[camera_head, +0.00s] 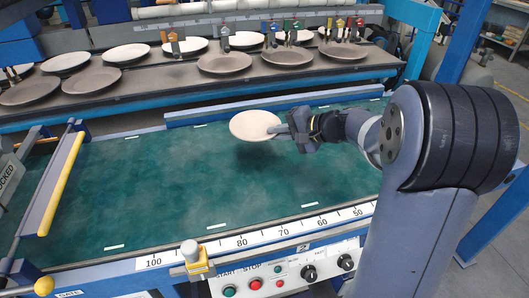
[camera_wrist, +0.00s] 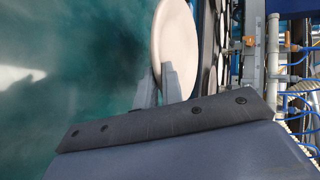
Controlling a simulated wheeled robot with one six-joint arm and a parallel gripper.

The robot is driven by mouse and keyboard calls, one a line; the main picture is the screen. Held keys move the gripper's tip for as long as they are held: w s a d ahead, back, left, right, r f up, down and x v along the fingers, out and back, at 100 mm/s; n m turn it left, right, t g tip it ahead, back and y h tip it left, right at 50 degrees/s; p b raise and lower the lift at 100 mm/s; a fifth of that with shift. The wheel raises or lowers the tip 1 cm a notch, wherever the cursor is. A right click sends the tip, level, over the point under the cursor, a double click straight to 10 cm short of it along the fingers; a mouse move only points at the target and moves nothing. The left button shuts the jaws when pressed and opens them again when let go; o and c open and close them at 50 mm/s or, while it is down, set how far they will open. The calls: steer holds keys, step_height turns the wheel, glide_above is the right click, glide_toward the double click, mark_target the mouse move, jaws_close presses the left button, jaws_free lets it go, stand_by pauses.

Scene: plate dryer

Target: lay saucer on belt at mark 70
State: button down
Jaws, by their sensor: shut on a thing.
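A cream saucer (camera_head: 254,125) is held level above the green belt (camera_head: 130,190) in the head view, with a dark shadow on the belt below it. My gripper (camera_head: 283,129) is shut on the saucer's right rim. In the wrist view the saucer (camera_wrist: 172,45) stands out beyond the two grey fingers (camera_wrist: 160,88), which pinch its near edge. A number scale (camera_head: 260,236) runs along the belt's front edge, with 100 at the left and 50 at the right. The 70 mark (camera_head: 284,232) lies nearer the front than the saucer.
Behind the belt, a dark rack (camera_head: 160,85) carries several pale and grey plates with coloured clips. A yellow-edged gate (camera_head: 62,180) crosses the belt's left end. A yellow clamp (camera_head: 195,260) and a button panel (camera_head: 270,275) are at the front. The belt's middle is clear.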

mark_target(277, 166)
step_height(277, 166, down, 8)
steer(key=shift+f+b, duration=0.25)
steer(key=shift+b, duration=0.15)
steer(key=shift+f+b, duration=0.2)
steer(key=shift+b, duration=0.1)
steer(key=c, duration=1.8)
jaws_free()
steer(key=shift+r, duration=0.1)
steer(key=shift+r+p, duration=0.2)
steer(key=shift+p, duration=0.2)
steer(key=v, duration=1.2)
steer(key=shift+d+f, duration=0.1)
steer(key=shift+f, duration=0.1)
